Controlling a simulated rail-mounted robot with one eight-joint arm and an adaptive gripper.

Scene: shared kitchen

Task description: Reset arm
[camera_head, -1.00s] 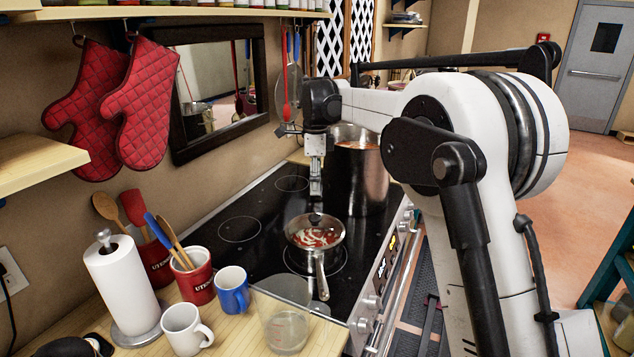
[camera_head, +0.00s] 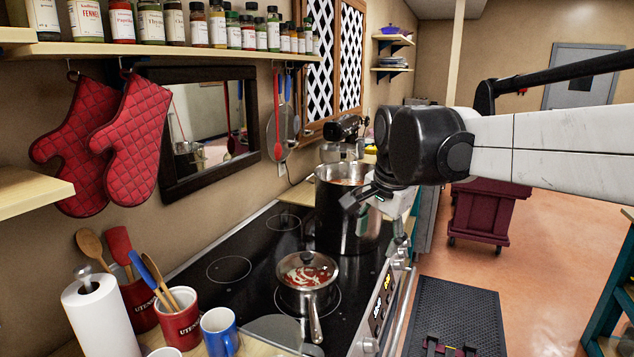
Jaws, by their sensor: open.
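My gripper (camera_head: 352,200) is at the end of my white and black arm, over the right front side of the tall steel pot (camera_head: 340,228) on the black cooktop. It is open, partly hidden by my wrist, and nothing shows between its fingers. I cannot tell whether it touches the pot. The small pan (camera_head: 308,288) with a knobbed see-through lid (camera_head: 307,258) sits on a nearer burner, apart from my gripper, with red and white food inside.
A blue mug (camera_head: 217,333), a red utensil crock (camera_head: 180,325) and a paper towel roll (camera_head: 98,318) stand at the lower left. A spice shelf (camera_head: 200,46) and oven mitts (camera_head: 125,140) are on the wall. A maroon cart (camera_head: 485,212) stands on open floor.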

